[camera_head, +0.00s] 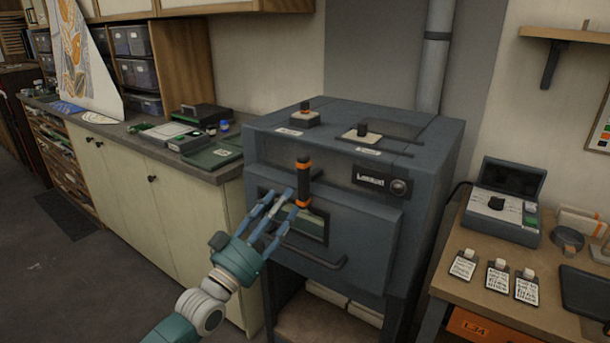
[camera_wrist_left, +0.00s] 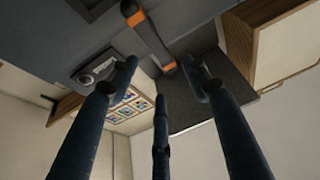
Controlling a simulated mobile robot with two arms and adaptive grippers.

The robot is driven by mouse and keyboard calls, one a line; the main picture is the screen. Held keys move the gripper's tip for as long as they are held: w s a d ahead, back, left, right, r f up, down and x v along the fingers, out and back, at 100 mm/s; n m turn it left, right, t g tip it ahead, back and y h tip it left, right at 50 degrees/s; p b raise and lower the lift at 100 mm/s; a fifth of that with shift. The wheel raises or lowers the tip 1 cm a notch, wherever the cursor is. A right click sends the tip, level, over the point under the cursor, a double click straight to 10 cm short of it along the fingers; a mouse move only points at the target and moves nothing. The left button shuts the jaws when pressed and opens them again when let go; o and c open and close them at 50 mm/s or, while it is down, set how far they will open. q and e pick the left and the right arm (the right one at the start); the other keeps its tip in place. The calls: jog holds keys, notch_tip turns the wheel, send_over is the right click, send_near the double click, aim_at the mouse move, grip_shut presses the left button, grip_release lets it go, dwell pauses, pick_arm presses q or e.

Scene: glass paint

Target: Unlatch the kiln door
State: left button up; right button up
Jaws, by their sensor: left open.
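The dark grey kiln (camera_head: 345,140) stands in the middle of the head view, its front door (camera_head: 350,240) closed as far as I can see. An upright black latch handle (camera_head: 304,180) with orange bands stands out from the door's upper left. My left gripper (camera_head: 277,208) is open just in front and to the left of the handle's lower part. In the left wrist view, the handle (camera_wrist_left: 148,38) points its orange-banded end between the spread fingertips (camera_wrist_left: 161,72). I cannot tell whether any finger touches it. My right gripper is out of view.
A grey bar handle (camera_head: 312,258) crosses the door below the latch. A counter (camera_head: 150,150) with trays stands at the left. A wooden bench (camera_head: 500,285) with a grey case (camera_head: 500,215) and several labelled tags stands at the right. The floor at the left is open.

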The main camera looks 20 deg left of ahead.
aim_at(302, 174)
pick_arm(q)
jog(key=x, duration=0.3)
jog(key=p+x, duration=0.1)
jog(key=x, duration=0.2)
jog(key=p+x, duration=0.1)
jog(key=x, duration=0.3)
jog(key=shift+s+d+r, duration=0.1)
jog(key=shift+s+r, duration=0.05)
jog(key=shift+r, duration=0.25)
jog(key=shift+w+d+r, duration=0.1)
jog(key=shift+w, duration=0.35)
grip_shut()
